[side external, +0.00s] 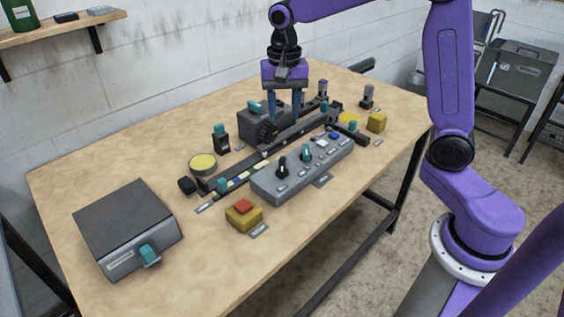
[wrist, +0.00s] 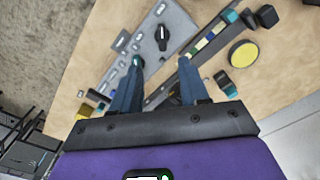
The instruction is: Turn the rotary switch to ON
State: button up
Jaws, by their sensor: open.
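A grey control box (side external: 265,187) lies on the wooden table. On its top are a black rotary knob (side external: 283,166) and a teal-topped knob (side external: 306,153); I cannot read their labels, so I cannot tell which is the rotary switch. In the wrist view the black knob (wrist: 162,36) stands ahead of the fingers, and the teal knob is close to the left fingertip. My gripper (side external: 286,113) points down, open and empty, above the long dark rail behind the box. It appears apart from both knobs. The wrist view also shows its two blue fingers (wrist: 160,74).
A dark rail (side external: 245,173) with coloured segments runs behind the control box. A grey box with a teal handle (side external: 125,225) stands front left. A yellow disc (side external: 203,163), a yellow block with a red button (side external: 243,214) and a yellow cube (side external: 376,121) stand around.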

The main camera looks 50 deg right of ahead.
aim_at(282, 165)
jog(key=shift+m, duration=0.6)
jog(key=f, duration=0.5)
jog(key=w+f, duration=0.1)
jog(key=f, duration=0.5)
jog(key=d+f, duration=0.1)
jog(key=f, duration=0.5)
jog(key=shift+w+f, duration=0.2)
jog(key=shift+w, duration=0.1)
grip_shut()
